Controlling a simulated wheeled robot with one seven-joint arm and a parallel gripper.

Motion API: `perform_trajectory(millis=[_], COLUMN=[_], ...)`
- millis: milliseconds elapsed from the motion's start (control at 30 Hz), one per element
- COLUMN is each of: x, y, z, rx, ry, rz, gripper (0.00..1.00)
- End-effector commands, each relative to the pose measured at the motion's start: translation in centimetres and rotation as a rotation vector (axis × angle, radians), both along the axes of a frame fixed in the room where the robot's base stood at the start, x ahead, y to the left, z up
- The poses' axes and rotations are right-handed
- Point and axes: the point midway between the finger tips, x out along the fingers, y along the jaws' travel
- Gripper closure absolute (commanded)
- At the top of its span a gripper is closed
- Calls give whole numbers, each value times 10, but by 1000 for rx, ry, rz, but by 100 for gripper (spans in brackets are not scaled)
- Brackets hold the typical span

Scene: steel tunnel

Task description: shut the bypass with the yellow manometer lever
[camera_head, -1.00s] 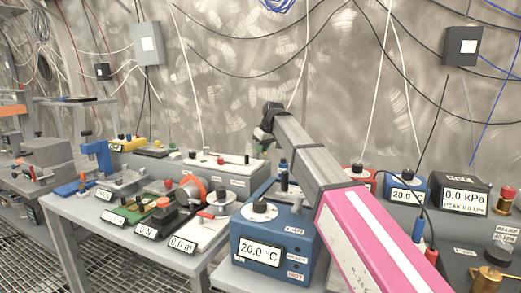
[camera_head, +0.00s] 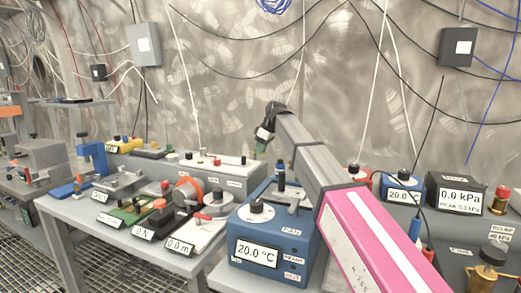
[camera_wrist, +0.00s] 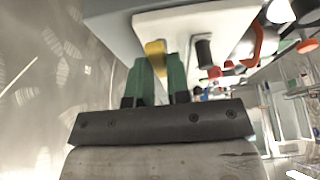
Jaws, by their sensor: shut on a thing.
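My gripper (camera_head: 261,147) is at the right end of a long white-topped grey box (camera_head: 238,172) in the head view. In the wrist view my two green fingers (camera_wrist: 160,75) point at a white panel (camera_wrist: 190,22), which seems to be this box. A yellow lever (camera_wrist: 154,47) shows at the fingertips, and the fingers are shut on it. Most of the lever's lower part is hidden by the fingers. In the head view I cannot make out the lever behind my gripper. Which way the lever is turned is hard to tell.
A black knob (camera_wrist: 203,52) stands on the panel just right of my fingers. A blue box reading 20.0 °C (camera_head: 275,231) stands in front, beneath my arm. A display reading 0.0 kPa (camera_head: 458,194) is at the right. The corrugated wall rises close behind.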

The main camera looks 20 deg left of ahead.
Motion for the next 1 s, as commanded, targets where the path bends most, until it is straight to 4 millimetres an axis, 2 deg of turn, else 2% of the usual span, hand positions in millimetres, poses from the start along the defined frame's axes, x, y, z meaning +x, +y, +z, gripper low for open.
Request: perform_trajectory(millis=[267,300,367,733,867,1000], x=[0,0,0,0,0,0], y=[0,0,0,-2,-8,-18], z=[0,0,0,5,20,45], rx=[1,1,0,1,1,2], ry=[-1,-1,-1,-1,-1,-2], rz=[3,3,3,1,1,0], gripper=[100,73,57,57,57,57])
